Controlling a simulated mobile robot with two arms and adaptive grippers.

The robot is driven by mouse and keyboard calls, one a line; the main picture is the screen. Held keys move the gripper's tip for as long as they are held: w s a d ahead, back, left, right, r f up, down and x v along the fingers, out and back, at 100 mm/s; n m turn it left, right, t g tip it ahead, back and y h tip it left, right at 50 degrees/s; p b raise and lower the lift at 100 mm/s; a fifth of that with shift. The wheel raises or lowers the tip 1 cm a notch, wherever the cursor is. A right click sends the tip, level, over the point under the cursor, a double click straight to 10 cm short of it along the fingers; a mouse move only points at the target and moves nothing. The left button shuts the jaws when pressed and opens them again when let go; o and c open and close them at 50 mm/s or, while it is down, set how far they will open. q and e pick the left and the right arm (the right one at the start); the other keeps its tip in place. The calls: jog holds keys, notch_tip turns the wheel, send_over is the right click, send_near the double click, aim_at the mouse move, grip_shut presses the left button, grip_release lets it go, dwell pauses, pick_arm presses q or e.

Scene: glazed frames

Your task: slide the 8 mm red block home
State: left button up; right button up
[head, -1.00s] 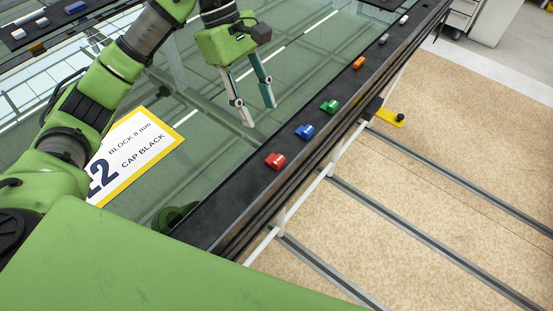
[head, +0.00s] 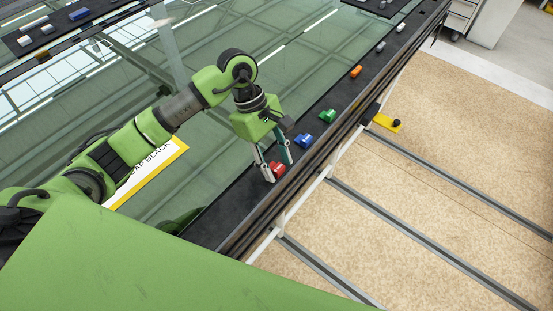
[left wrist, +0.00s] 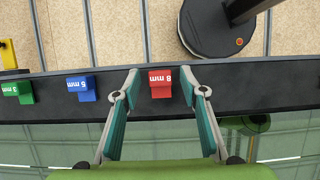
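The red block (head: 278,168), marked 8 mm in the left wrist view (left wrist: 160,83), sits on the black rail (head: 225,212) along the edge of the glass. My left gripper (head: 280,170) is open, pointing down at the rail. Its fingertips (left wrist: 161,84) stand one on each side of the red block, with a visible gap at each side in the left wrist view. In the head view the fingers partly hide the block. My right gripper is in neither view.
A blue 5 mm block (head: 304,141) and a green 3 mm block (head: 327,115) stand farther along the rail, then an orange piece (head: 356,71) and grey ones. A yellow bracket (head: 387,123) sticks out beyond the rail. A sign (head: 148,172) lies under my left arm.

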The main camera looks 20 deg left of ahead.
pick_arm(q)
grip_shut()
jog(key=shift+w+a+f+b, duration=0.1)
jog(key=shift+a+f+b, duration=0.05)
jog(key=shift+a+b, duration=0.15)
jog(key=a+b, duration=0.1)
jog(key=w+a+b, duration=0.1)
jog(key=shift+a, duration=0.35)
jog(key=shift+a+b, duration=0.2)
jog(key=shift+b, duration=0.15)
jog(key=shift+r, duration=0.2)
jog(key=shift+w, duration=0.1)
grip_release()
jog(key=shift+a, duration=0.1)
